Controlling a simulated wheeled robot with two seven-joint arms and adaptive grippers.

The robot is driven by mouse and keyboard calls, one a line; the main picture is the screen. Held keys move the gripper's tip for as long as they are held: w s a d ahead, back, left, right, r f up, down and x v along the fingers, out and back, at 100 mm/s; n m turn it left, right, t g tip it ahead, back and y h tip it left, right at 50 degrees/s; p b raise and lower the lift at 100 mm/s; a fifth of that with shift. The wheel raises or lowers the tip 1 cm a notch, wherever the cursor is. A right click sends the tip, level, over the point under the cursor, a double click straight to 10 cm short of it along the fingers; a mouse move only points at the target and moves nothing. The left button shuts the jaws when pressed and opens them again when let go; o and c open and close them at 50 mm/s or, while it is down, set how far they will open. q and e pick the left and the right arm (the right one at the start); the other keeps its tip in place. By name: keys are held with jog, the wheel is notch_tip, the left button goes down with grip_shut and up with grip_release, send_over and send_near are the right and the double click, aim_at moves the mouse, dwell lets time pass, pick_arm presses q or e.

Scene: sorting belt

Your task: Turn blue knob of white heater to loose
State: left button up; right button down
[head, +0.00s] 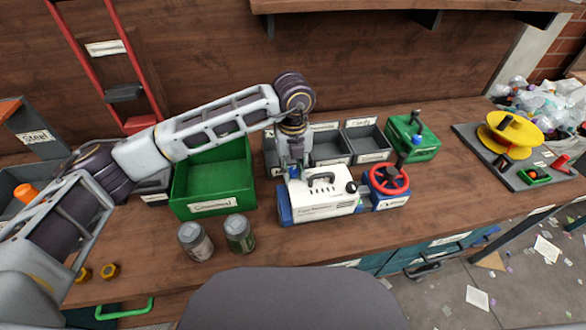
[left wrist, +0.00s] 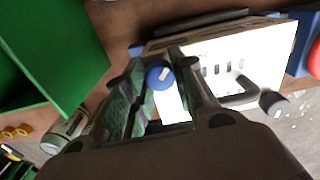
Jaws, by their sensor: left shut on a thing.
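The white heater (head: 325,197) stands on the wooden bench with a black handle on top and a black knob at its right end. It also shows in the left wrist view (left wrist: 235,52). The blue knob (left wrist: 159,75) sits at the heater's left end, with a pale mark on its face. In the head view the knob (head: 293,172) is mostly hidden by my left gripper (head: 291,173). My left gripper reaches down from above and its fingers (left wrist: 160,85) are closed around the blue knob. My right gripper is not in view.
A green bin (head: 213,180) stands left of the heater, with two cans (head: 196,242) in front. A red valve wheel (head: 389,179) on a blue base stands close to the heater's right. Grey bins (head: 367,143) stand behind. The bench front right of the cans is clear.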

aim_at(293, 169)
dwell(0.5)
pick_arm(q)
jog(key=o, duration=1.1)
jog(key=shift+r, duration=6.05)
